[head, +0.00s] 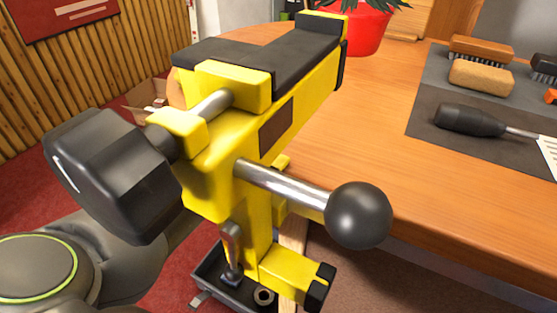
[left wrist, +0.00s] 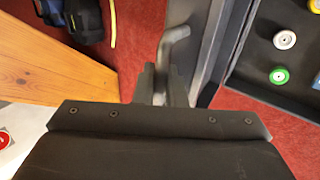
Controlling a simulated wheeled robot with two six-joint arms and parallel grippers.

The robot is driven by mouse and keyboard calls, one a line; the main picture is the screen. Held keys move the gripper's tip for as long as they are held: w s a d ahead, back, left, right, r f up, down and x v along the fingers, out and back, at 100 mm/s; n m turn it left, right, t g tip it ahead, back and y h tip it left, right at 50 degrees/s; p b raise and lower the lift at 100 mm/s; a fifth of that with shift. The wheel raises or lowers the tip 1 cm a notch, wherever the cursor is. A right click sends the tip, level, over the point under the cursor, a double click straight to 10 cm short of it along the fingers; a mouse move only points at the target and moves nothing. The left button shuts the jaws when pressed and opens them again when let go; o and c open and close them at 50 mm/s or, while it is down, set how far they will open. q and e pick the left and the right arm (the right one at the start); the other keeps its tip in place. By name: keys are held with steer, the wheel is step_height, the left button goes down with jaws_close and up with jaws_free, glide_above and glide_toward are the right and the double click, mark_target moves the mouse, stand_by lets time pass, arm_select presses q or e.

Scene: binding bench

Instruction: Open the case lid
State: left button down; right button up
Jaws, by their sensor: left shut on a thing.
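In the left wrist view my left gripper (left wrist: 158,92) is shut on a grey bent handle (left wrist: 174,46). The handle is beside a dark grey panel (left wrist: 210,50), which looks like the case lid seen nearly edge-on; its exact angle is hard to tell. Right of the panel, the dark case (left wrist: 238,76) shows its open inside, with several small round pieces in it. In the head view part of the dark case (head: 205,277) shows low down, mostly hidden behind a yellow clamp; I cannot make out my left gripper there. My right gripper is not in view.
The yellow clamp (head: 215,185), with a black knob (head: 115,175) and a ball-ended lever (head: 357,215), stands large in front. The wooden bench (head: 370,150) has brushes and a black-handled tool (head: 470,120) on a dark mat. Red floor shows around the case.

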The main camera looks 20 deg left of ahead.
arm_select(q)
steer(key=shift+w, duration=0.15)
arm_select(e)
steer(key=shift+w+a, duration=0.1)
arm_select(q)
steer(key=c, duration=1.9)
jaws_free()
steer(key=shift+r, duration=0.15)
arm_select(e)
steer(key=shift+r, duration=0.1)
